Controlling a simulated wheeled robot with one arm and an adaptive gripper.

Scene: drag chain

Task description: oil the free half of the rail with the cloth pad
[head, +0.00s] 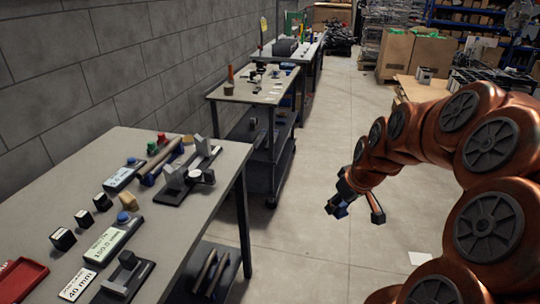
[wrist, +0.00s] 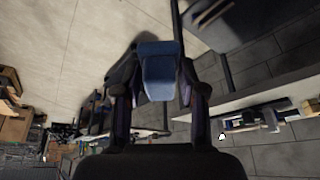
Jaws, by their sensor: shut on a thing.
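My gripper (wrist: 160,88) shows in the wrist view with its two dark fingers on either side of a blue block-like pad (wrist: 160,70), which looks like the cloth pad. It is shut on the pad. In the head view my gripper (head: 342,203) hangs over the open floor in the aisle, right of the benches and apart from them. The pad is small and dark there. I cannot identify the rail with certainty in either view.
Cardboard boxes (head: 430,55) are at the back right.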

